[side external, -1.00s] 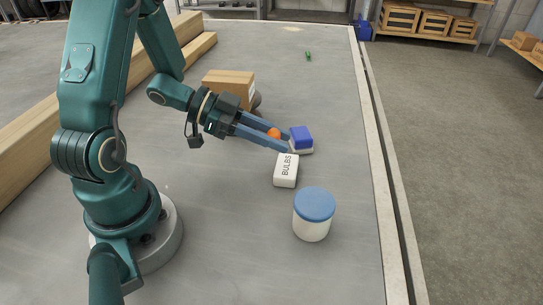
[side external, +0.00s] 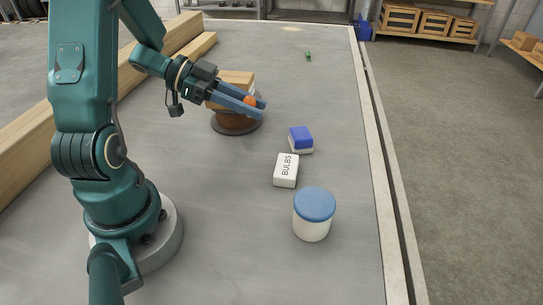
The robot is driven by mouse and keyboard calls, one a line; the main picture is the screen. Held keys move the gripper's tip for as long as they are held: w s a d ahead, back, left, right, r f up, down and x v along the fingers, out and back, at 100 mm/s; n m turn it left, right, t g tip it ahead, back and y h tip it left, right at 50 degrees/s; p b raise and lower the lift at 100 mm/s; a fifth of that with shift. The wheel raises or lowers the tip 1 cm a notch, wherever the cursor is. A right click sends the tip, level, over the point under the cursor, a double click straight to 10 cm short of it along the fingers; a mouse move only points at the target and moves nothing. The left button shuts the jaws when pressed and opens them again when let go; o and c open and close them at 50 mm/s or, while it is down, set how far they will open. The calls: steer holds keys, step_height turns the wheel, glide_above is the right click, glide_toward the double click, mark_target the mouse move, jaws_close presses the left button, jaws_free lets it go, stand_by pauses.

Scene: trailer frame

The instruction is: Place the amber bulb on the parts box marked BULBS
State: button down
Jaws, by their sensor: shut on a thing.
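The amber bulb (side external: 250,101) shows as a small orange shape between the blue fingers of my gripper (side external: 257,108). My gripper is shut on it and holds it up at the back left of the parts box. Much of the bulb is hidden by the fingers. The white parts box marked BULBS (side external: 286,171) lies flat on the grey table, label up, with nothing on top of it.
A blue-and-white block (side external: 301,137) sits just behind the BULBS box. A white jar with a blue lid (side external: 313,220) stands in front. A brown round object (side external: 235,123) and a cardboard box (side external: 237,77) are near my gripper. Timber beams (side external: 62,115) lie left.

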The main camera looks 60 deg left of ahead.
glide_above(287, 165)
step_height(287, 165, down, 5)
steer(key=shift+s+f, duration=0.1)
steer(key=shift+f, duration=1.95)
steer(key=shift+f, duration=0.1)
steer(key=c, duration=0.7)
jaws_free()
steer(key=shift+o, duration=0.2)
steer(key=shift+r, duration=0.2)
steer(key=v, duration=1.2)
